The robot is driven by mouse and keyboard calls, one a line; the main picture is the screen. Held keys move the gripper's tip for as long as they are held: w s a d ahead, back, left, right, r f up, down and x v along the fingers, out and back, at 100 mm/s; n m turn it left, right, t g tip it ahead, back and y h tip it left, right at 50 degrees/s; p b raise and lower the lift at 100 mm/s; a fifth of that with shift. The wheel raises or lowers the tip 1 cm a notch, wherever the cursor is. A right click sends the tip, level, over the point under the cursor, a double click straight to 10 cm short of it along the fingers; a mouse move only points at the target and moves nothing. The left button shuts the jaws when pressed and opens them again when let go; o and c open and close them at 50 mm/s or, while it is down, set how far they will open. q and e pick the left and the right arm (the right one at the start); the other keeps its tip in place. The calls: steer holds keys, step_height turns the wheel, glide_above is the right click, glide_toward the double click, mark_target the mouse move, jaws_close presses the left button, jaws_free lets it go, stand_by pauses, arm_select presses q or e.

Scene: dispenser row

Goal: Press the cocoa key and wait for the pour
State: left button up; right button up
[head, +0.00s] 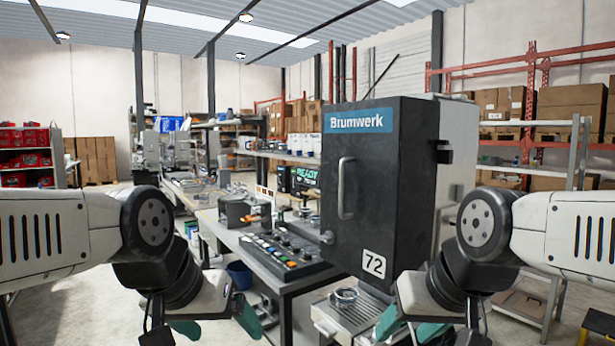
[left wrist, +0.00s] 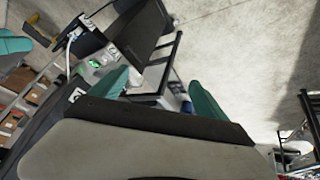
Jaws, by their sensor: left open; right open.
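A black Brumwerk cabinet (head: 375,190) marked 72 stands right of centre in the head view, its handled door shut. A metal cup (head: 345,295) sits on the grille below it. A dark panel (head: 285,262) with a row of small coloured keys lies on the table to its left; the key labels are too small to read, so I cannot tell which is cocoa. My right gripper (head: 410,327) is open below the cabinet.
A dark box-like device (head: 237,213) stands on the table left of the panel. A blue bin (head: 240,274) is under the table. Shelves with red crates (head: 25,138) are at the left, and racks with cardboard boxes (head: 570,105) at the right. Open floor lies at the left.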

arm_select(q)
steer(key=shift+c, duration=0.3)
jaws_close()
stand_by(1.3)
